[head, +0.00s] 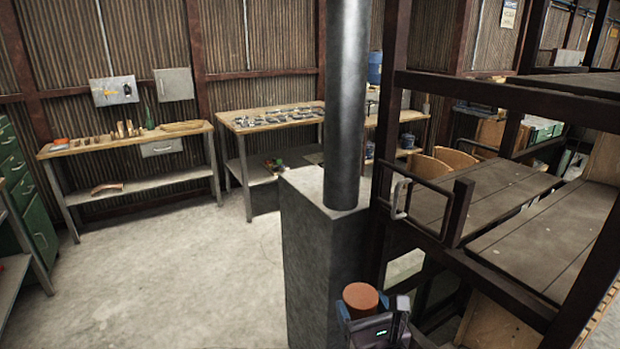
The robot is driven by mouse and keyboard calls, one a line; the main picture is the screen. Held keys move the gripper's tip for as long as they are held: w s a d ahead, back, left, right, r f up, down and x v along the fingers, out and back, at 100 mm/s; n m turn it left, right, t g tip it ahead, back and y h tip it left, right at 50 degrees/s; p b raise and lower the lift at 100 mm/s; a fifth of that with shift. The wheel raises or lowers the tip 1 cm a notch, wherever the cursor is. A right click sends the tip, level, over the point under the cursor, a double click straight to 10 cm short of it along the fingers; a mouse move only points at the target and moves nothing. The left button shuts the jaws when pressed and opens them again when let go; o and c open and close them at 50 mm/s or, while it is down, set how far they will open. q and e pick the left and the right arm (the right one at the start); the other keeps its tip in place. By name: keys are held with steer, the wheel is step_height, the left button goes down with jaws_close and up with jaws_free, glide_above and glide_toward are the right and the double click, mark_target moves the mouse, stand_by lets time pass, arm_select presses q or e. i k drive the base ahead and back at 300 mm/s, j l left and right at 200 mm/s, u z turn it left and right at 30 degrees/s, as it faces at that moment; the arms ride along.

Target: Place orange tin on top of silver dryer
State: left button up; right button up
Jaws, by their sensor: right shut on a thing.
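The orange tin (361,297) is at the bottom of the head view, right of centre. Its round orange top faces up and it looks about upright. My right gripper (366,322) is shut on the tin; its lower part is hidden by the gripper. A tall grey metal box (308,255) with a thick silver-grey pipe (346,110) rising from its top stands just behind and left of the tin. I cannot tell for sure whether this box is the silver dryer. My left gripper is not in view.
A dark metal frame rack with wooden shelves (490,190) stands close on the right. Workbenches (125,142) (268,116) line the back wall. A green drawer cabinet (20,195) is at the far left. The concrete floor (170,270) on the left is clear.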

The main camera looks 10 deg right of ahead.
mark_target(300, 180)
steer(key=i+j+z, duration=0.3)
steer(key=i, duration=0.3)
steer(key=i+j, duration=0.65)
steer(key=i, duration=0.1)
